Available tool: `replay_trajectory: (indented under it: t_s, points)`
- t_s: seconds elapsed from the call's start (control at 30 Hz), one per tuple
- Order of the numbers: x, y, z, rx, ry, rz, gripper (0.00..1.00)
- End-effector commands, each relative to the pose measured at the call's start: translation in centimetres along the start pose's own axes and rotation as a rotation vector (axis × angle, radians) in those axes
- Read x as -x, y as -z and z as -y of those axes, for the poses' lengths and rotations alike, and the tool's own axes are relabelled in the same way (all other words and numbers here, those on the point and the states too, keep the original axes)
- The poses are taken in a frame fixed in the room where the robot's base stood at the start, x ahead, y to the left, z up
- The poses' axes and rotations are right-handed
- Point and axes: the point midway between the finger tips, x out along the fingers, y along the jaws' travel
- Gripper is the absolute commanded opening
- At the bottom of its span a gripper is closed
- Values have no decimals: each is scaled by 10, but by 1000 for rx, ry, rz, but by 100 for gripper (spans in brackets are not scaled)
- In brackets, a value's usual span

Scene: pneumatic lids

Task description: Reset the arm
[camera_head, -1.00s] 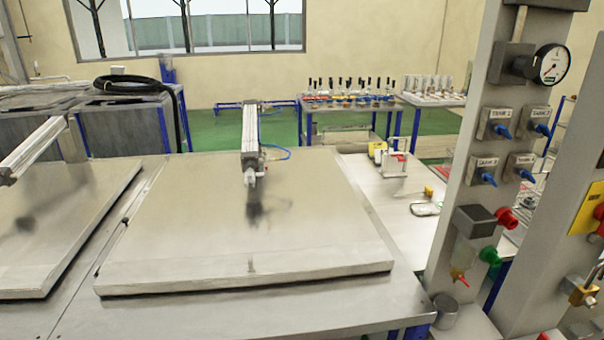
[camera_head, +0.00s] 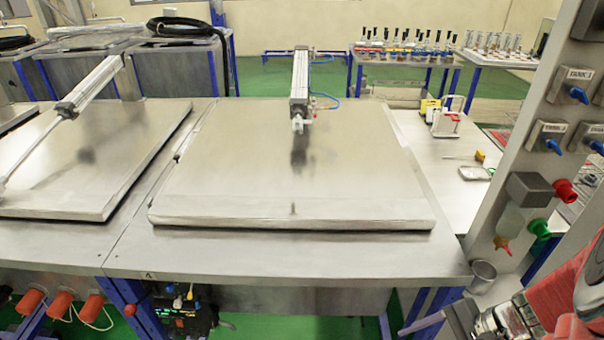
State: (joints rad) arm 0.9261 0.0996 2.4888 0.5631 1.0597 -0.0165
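My arm shows in the lower right corner, with red and grey links. Its end, my gripper (camera_head: 430,321), reaches left from there near the bottom edge, in front of the bench. A pale finger-like part points left.
A flat metal lid (camera_head: 290,170) lies on the bench under a pneumatic cylinder (camera_head: 299,82). A second lid (camera_head: 85,160) is at left. A valve panel (camera_head: 545,130) with blue handles stands at right, close to my arm. Green floor shows below.

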Motion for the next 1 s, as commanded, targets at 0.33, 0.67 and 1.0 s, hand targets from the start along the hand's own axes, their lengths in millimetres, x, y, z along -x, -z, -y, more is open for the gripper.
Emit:
replay_trajectory:
  t_s: [0.33,0.67,1.0]
  points:
    - [28,-14,14,384,-231,-218,68]
    - [59,-38,46,734,-366,-420,68]
    - [85,-88,86,1074,-408,-599,68]
